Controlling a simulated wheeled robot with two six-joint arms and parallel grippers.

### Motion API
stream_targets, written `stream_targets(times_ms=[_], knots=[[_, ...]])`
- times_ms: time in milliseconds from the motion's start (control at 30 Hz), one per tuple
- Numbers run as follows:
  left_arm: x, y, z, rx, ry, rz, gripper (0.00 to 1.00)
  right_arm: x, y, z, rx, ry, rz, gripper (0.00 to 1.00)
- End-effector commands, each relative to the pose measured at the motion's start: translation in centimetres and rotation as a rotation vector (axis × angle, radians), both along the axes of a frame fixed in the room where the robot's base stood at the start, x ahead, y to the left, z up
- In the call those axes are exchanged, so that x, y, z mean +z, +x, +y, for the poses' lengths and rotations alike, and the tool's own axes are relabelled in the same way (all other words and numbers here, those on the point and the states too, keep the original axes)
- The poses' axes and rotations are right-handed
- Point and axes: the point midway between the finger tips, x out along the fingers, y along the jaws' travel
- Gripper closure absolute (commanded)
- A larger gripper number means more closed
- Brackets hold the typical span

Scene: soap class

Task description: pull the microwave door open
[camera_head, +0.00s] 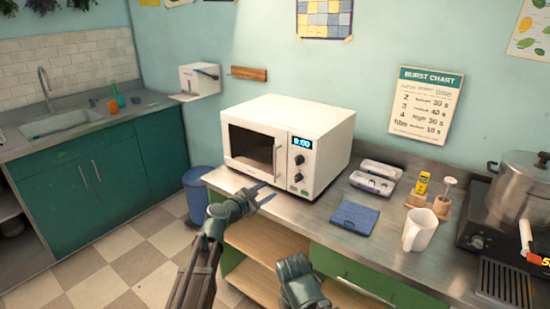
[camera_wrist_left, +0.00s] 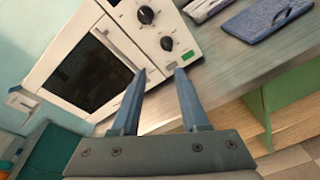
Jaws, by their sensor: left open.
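The white microwave (camera_head: 320,130) stands on the steel counter, and its display reads 8:00. Its door (camera_head: 250,150) has a dark window and looks shut. The vertical door handle (camera_head: 276,160) is at the door's right edge, beside the knobs. My left gripper (camera_head: 262,191) is in front of and a little below the handle, with its fingers apart and nothing between them. In the left wrist view the open fingers (camera_wrist_left: 158,75) point at the microwave front, near the handle (camera_wrist_left: 115,48); I cannot tell whether they touch it. My right gripper (camera_head: 298,275) is low at the front, its fingers unclear.
On the counter (camera_head: 310,209) right of the microwave are a grey tray (camera_head: 375,177), a blue cloth (camera_head: 355,217), a white mug (camera_head: 419,232) and a stove with a pot (camera_head: 522,187). A blue bin (camera_head: 196,190) stands on the floor at left.

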Motion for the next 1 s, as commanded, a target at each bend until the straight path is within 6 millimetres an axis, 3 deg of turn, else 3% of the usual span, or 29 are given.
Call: stream_targets(times_ms=[33, 100, 300, 667, 1000], knots=[[1.1, 1.8, 0.5, 0.06, -0.135, 0.028, 0.55, 0.0, 0.0, 0.0, 0.0, 0.0, 0.0, 0.5], [2.3, 3.3, 1.4, 0.127, -0.3, 0.065, 0.55, 0.0, 0.0, 0.0, 0.0, 0.0, 0.0, 0.5], [3.7, 5.1, 2.8, 0.219, -0.546, 0.124, 0.55, 0.0, 0.0, 0.0, 0.0, 0.0, 0.0, 0.5], [3.8, 6.0, 2.6, 0.224, -0.563, 0.129, 0.55, 0.0, 0.0, 0.0, 0.0, 0.0, 0.0, 0.5], [3.8, 10.7, 0.5, 0.223, -0.562, 0.129, 0.55, 0.0, 0.0, 0.0, 0.0, 0.0, 0.0, 0.5]])
